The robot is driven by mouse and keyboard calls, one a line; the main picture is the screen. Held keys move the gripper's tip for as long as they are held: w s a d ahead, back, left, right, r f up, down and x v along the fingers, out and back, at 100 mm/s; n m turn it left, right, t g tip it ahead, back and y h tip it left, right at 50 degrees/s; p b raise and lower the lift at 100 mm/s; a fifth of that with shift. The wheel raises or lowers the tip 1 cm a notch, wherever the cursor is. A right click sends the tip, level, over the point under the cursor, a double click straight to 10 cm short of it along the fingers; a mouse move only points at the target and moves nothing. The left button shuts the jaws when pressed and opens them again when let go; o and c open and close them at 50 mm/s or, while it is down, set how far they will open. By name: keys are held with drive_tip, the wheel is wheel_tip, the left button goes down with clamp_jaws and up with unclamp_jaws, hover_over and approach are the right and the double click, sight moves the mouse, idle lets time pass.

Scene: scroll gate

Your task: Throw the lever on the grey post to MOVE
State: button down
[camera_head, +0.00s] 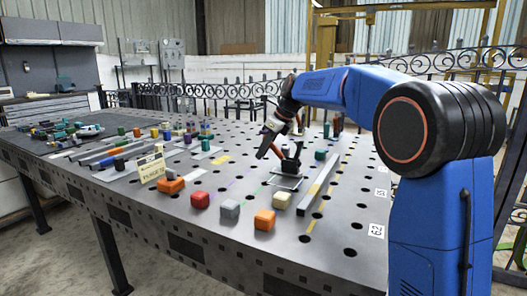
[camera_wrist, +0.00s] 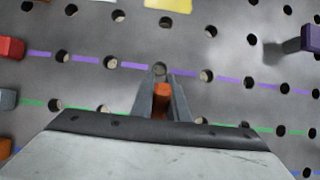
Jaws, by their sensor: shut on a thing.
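My gripper (camera_wrist: 160,92) is shut on a narrow orange piece (camera_wrist: 161,100) in the wrist view. I cannot tell if this piece is the lever's handle. In the head view my gripper (camera_head: 268,146) hangs low over the middle of the table. A dark upright piece (camera_head: 291,165) stands on a pale flat plate (camera_head: 285,183) just right of it. I cannot tell from this view whether it is the grey post, or read any MOVE mark. A dark boxy thing (camera_wrist: 309,38) shows at the upper right of the wrist view, apart from my gripper.
The perforated metal table (camera_head: 225,255) carries a red block (camera_head: 200,200), a grey block (camera_head: 229,209) and orange blocks (camera_head: 264,219). A beige sign card (camera_head: 151,168) stands left of them. Grey rails and several small items lie farther left.

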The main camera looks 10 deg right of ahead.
drive_tip(key=c, duration=1.7)
unclamp_jaws()
drive_tip(key=v, duration=1.7)
drive_tip(key=shift+s+d+r, duration=0.1)
drive_tip(key=shift+d+r, duration=0.05)
drive_tip(key=shift+d, duration=0.1)
